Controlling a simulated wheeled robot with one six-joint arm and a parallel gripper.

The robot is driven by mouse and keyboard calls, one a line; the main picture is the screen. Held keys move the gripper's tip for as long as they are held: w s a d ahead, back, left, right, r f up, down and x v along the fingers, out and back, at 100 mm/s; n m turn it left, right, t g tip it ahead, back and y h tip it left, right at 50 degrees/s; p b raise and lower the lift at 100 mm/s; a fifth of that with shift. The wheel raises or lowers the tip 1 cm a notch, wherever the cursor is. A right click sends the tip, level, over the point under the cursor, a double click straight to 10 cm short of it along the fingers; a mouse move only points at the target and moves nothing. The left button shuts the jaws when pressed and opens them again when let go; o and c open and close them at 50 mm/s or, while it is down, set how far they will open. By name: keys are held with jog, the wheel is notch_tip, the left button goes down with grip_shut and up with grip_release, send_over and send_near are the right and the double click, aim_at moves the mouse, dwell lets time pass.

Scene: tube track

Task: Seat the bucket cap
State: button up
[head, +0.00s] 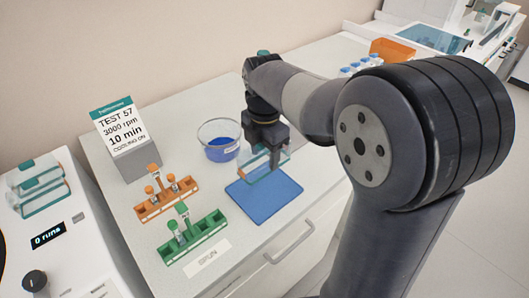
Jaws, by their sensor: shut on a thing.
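My gripper (267,146) points down above the worktop and is shut on a clear, box-like piece with teal edges (256,171), which looks like the bucket cap. The fingers hide part of it. The piece is over the back part of a blue mat (265,203); I cannot tell whether it touches the mat. A clear round bowl (220,148) with a blue inside stands just left of my gripper. No bucket can be made out with certainty.
An orange rack (166,205) and a green rack (190,243), holding several tubes, stand left of the mat. A sign (125,135) reads "TEST 57, 3000 rpm, 10 min". A white machine (30,250) at left shows "0 runs" and carries clear teal-edged pieces (38,187).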

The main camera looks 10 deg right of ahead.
jog(key=shift+r+p, duration=2.05)
jog(key=shift+r, duration=0.35)
